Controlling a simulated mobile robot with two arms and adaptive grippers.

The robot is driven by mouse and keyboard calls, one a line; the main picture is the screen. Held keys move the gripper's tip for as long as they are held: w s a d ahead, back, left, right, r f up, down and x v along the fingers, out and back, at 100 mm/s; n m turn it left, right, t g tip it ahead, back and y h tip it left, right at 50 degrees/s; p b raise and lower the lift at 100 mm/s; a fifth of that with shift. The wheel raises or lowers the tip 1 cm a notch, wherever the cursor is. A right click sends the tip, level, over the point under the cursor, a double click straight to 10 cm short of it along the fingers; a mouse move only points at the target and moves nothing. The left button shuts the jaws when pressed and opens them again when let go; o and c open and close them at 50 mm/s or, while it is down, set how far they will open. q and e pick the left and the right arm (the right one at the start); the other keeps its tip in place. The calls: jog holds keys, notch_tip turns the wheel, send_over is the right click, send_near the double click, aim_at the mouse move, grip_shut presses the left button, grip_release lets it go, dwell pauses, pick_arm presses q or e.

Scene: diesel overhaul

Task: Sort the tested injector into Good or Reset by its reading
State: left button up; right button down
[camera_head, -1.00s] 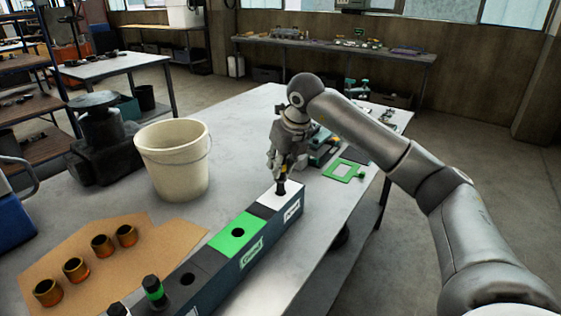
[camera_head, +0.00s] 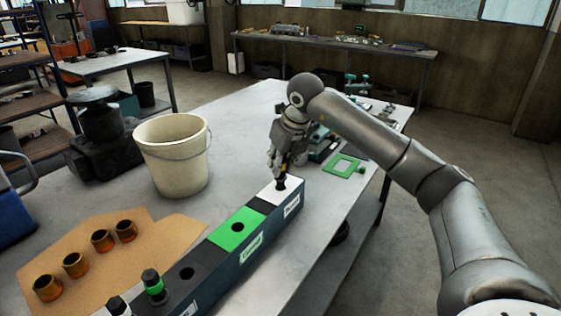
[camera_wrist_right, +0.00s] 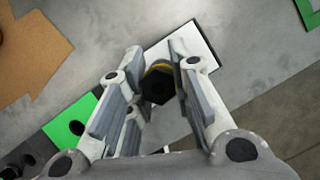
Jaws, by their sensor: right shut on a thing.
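The long dark rack (camera_head: 215,278) lies along the table's front edge. It has a green section (camera_head: 226,234) with an open hole and a white section (camera_head: 270,193) at its far end. Both carry front labels too small to read surely. My right gripper (camera_head: 283,170) is shut on a dark injector (camera_wrist_right: 158,86) with a yellow band. The injector stands about upright at the white section, its lower end at the top face; how deep it sits is hidden. Another injector with a green band (camera_head: 153,286) stands in the near part of the rack. My left gripper is not in view.
A cream bucket (camera_head: 172,160) stands behind the rack. Several brass cups (camera_head: 75,264) sit on a brown mat (camera_head: 150,245) at the left. A green frame (camera_head: 343,166) and small equipment lie beyond my right gripper. The table is clear between bucket and rack.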

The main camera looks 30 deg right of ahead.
jog(key=shift+f+b, duration=0.9)
jog(key=shift+f, duration=0.4)
jog(key=c, duration=1.2)
grip_release()
jog(key=o, duration=0.4)
